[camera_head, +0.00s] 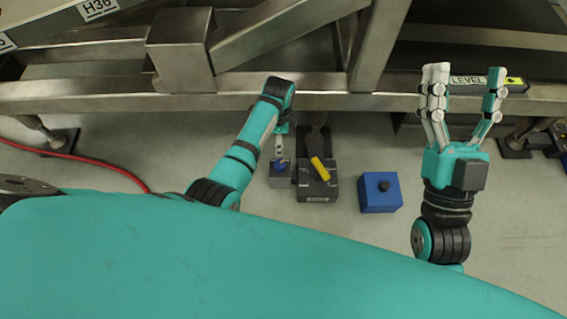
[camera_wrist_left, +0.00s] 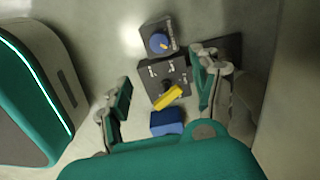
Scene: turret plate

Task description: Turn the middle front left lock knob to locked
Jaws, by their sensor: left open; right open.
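A dark grey box (camera_head: 316,192) with a yellow handle-like knob (camera_head: 320,168) is the middle of three boxes on the floor. The yellow knob sits at a slant; its lock state cannot be read. In the left wrist view the yellow knob (camera_wrist_left: 168,98) and dark box (camera_wrist_left: 148,74) lie between the spread fingers of my left gripper (camera_wrist_left: 162,76), apart from them as far as I can tell. In the head view the left gripper is mostly hidden behind its own arm. My right gripper (camera_head: 465,80) is open and empty at the upper right, away from the boxes.
A grey box (camera_head: 281,182) with a blue knob stands left of the dark box, and a blue box (camera_head: 378,203) with a dark knob stands to its right. A metal frame (camera_head: 330,103) crosses behind. A red cable (camera_head: 95,162) lies at the left.

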